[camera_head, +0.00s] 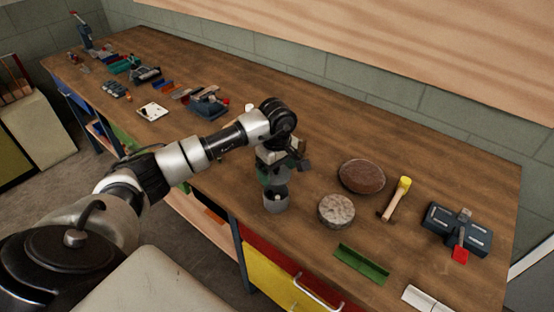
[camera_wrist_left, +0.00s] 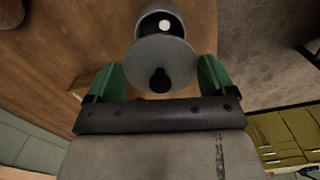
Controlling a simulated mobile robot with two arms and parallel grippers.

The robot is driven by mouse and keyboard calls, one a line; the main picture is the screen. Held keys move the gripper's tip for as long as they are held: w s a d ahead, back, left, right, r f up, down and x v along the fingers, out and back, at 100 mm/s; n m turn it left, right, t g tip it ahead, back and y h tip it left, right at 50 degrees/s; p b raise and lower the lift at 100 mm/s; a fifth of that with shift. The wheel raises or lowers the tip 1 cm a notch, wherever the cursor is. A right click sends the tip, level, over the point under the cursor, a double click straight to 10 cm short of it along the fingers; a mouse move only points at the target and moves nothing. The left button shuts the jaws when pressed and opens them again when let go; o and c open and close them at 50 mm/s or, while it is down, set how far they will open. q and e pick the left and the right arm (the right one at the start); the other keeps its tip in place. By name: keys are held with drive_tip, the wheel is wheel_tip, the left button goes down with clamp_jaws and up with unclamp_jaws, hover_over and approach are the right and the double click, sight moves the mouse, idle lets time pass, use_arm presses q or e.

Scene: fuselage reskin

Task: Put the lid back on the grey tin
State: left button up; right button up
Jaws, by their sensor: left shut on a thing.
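The grey tin (camera_head: 276,206) stands on the workbench near its front edge, below my left gripper. In the left wrist view, part of the tin (camera_wrist_left: 176,13) shows beyond the lid, with its mouth open and something white inside. The round grey lid (camera_wrist_left: 150,53) has a dark knob. My left gripper (camera_wrist_left: 161,72) is shut on the lid, with a green finger at each side. In the head view, the left gripper (camera_head: 272,177) is just above the tin, and the lid is largely hidden there. My right gripper is not in view.
Right of the tin are a round stone-like disc (camera_head: 337,211), a brown disc (camera_head: 361,176), a yellow-headed mallet (camera_head: 397,199), a green channel (camera_head: 361,264) and a dark device (camera_head: 456,229). A blue-grey vise-like tool (camera_head: 208,106) and several small items lie further left.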

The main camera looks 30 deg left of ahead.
use_arm(q)
drive_tip(key=shift+f+b, duration=1.35)
drive_tip(key=shift+f, duration=1.05)
drive_tip(key=shift+f+b, duration=0.8)
drive_tip(key=shift+f, duration=0.05)
drive_tip(key=shift+b, duration=0.35)
drive_tip(key=shift+f+b, duration=0.1)
drive_tip(key=shift+b, duration=0.5)
drive_tip(key=o, duration=0.7)
